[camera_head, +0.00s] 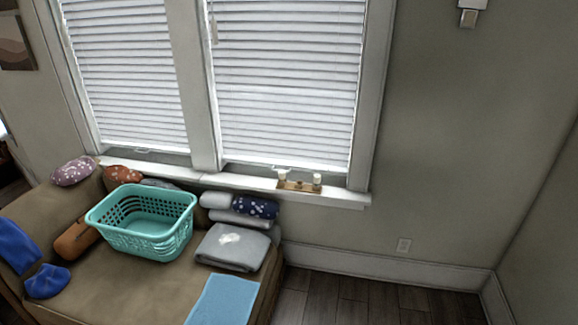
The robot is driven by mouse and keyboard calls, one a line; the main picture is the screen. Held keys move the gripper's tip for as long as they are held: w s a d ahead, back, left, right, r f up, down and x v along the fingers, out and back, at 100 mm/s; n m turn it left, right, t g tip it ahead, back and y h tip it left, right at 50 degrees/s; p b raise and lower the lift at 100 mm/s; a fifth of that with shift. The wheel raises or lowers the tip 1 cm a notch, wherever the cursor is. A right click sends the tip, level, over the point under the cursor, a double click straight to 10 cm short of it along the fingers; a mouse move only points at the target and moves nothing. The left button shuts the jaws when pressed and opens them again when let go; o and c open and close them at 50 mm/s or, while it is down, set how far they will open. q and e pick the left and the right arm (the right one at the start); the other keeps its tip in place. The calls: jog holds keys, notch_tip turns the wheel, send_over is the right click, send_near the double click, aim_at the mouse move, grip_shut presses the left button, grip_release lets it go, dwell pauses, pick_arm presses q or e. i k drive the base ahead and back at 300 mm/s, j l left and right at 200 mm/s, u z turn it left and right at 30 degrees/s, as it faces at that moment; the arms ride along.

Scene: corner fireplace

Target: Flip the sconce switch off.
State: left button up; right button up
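A small wall fixture (469,12) shows at the top right, cut off by the picture's upper edge. It has a pale upper part and a brownish block below, and it looks like a sconce. I cannot make out a switch on it, nor whether it is on or off. Neither of my grippers shows in the head view.
A brown sofa (96,283) fills the lower left, bearing a teal laundry basket (150,243), folded grey cloths (233,249) and a blue cloth (224,300). A wooden tray (299,186) sits on the windowsill. Dark floor (365,300) lies clear at the lower right, below an outlet (404,245).

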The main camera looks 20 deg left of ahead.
aim_at(470, 16)
jog(key=i+u, duration=0.2)
jog(key=i, duration=0.3)
jog(key=i+l+u, duration=0.2)
jog(key=i, duration=0.25)
jog(key=i+l+u, duration=0.2)
jog(key=i, duration=0.3)
jog(key=z, duration=1.2)
